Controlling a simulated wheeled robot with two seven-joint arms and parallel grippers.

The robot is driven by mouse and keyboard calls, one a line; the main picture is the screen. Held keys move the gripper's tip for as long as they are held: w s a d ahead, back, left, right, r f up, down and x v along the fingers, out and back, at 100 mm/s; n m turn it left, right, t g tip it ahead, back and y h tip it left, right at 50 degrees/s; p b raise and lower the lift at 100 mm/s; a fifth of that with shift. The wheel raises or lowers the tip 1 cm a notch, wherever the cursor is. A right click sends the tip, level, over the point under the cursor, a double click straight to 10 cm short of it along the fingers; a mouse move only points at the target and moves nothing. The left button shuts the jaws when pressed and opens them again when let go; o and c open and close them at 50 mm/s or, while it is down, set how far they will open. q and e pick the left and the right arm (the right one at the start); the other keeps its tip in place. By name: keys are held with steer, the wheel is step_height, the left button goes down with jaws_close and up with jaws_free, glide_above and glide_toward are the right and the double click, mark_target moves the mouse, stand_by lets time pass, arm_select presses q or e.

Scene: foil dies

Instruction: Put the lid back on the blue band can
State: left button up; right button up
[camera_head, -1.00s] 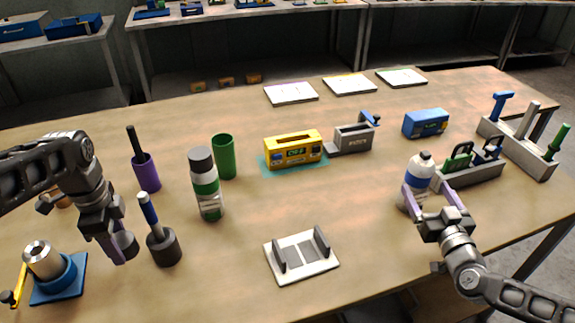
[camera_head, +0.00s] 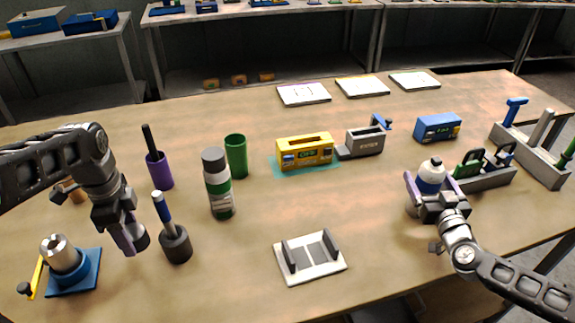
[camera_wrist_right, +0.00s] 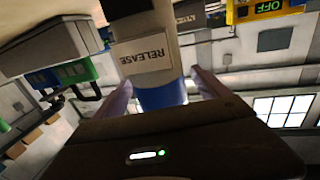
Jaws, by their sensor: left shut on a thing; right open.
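The blue band can (camera_head: 431,174) is a white bottle with a blue band and a narrow pale neck, standing upright at the right of the table. My right gripper (camera_head: 434,184) is open, its purple fingers on either side of the can. In the right wrist view the can's RELEASE label (camera_wrist_right: 145,55) and blue band (camera_wrist_right: 162,97) lie between the fingers, with small gaps visible. My left gripper (camera_head: 133,240) is shut on a dark grey round lid (camera_head: 141,239), at the left side, far from the can. The can's lower part is hidden by my right gripper.
A green band can (camera_head: 218,185) with a grey cap stands left of centre. Near my left gripper are a dark pot with a blue-handled tool (camera_head: 175,245), a purple cup (camera_head: 159,172) and a blue fixture (camera_head: 72,270). A white cradle (camera_head: 310,258) lies front centre. A grey rack (camera_head: 487,178) is close behind the can.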

steer(key=shift+c, duration=0.2)
stand_by(0.4)
steer(key=shift+r, duration=0.1)
jaws_close()
stand_by(0.6)
